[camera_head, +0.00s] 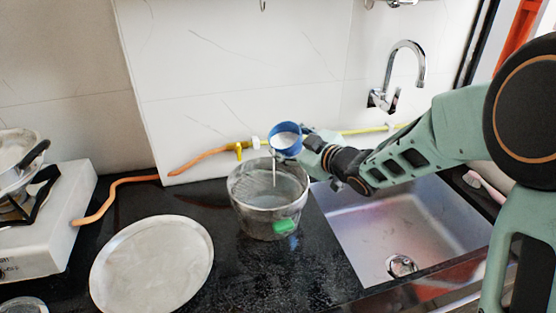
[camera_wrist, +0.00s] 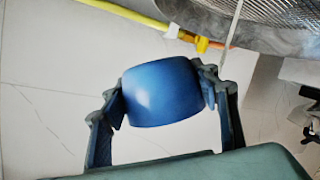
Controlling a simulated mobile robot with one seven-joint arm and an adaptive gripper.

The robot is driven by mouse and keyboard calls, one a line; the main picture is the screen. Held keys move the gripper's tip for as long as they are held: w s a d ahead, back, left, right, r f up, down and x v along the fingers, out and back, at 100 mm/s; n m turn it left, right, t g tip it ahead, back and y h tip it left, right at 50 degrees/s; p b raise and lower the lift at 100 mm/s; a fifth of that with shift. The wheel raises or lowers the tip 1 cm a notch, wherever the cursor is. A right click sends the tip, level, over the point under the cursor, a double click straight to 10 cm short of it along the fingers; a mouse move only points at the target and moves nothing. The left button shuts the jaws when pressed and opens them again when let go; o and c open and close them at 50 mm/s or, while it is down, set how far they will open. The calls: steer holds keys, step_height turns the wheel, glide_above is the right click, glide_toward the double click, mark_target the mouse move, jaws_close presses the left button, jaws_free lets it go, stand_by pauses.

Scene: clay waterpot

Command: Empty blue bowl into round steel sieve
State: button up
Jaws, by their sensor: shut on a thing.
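The blue bowl (camera_head: 285,151) is tipped on its side above the round steel sieve (camera_head: 268,222), its mouth with a white inside facing the camera. A thin white stream (camera_head: 274,172) falls from it into the sieve. My gripper (camera_head: 305,144) is shut on the bowl from the right. In the wrist view, the bowl's blue outside (camera_wrist: 162,92) sits between both fingers, the sieve's mesh (camera_wrist: 265,20) shows at the top right, and the stream passes beside the bowl. The sieve stands on the dark counter with a green piece (camera_head: 285,227) at its front. How much the bowl still holds is hidden.
A round pale plate (camera_head: 152,265) lies left of the sieve. A white stove (camera_head: 40,230) with a pan stands at the far left, with an orange hose (camera_head: 125,182) along the wall. A steel sink (camera_head: 375,235) with a tap (camera_head: 400,75) is at the right.

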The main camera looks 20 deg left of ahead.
steer(key=shift+n+b, duration=0.3)
steer(key=shift+b, duration=0.95)
steer(key=shift+r+t+b, duration=0.1)
steer(key=shift+t+b, duration=0.2)
steer(key=shift+b, duration=0.4)
steer(key=shift+n+b, duration=0.5)
steer(key=shift+b, duration=0.6)
steer(key=shift+r+t+b, duration=0.1)
steer(key=shift+t+b, duration=0.3)
steer(key=shift+b, duration=0.55)
steer(key=shift+n+y+b, duration=0.3)
steer(key=shift+n+b, duration=0.2)
steer(key=shift+b, duration=0.55)
steer(key=shift+n+b, duration=0.3)
steer(key=shift+b, duration=0.7)
steer(key=shift+n+t+b, duration=0.3)
steer(key=shift+b, duration=0.9)
steer(key=shift+s+r+n+b, duration=0.1)
steer(key=shift+n+b, duration=0.2)
steer(key=shift+b, duration=0.55)
steer(key=shift+s+n+t+y+b, duration=0.15)
steer(key=shift+n+t+y+b, duration=0.3)
steer(key=shift+b, duration=1.5)
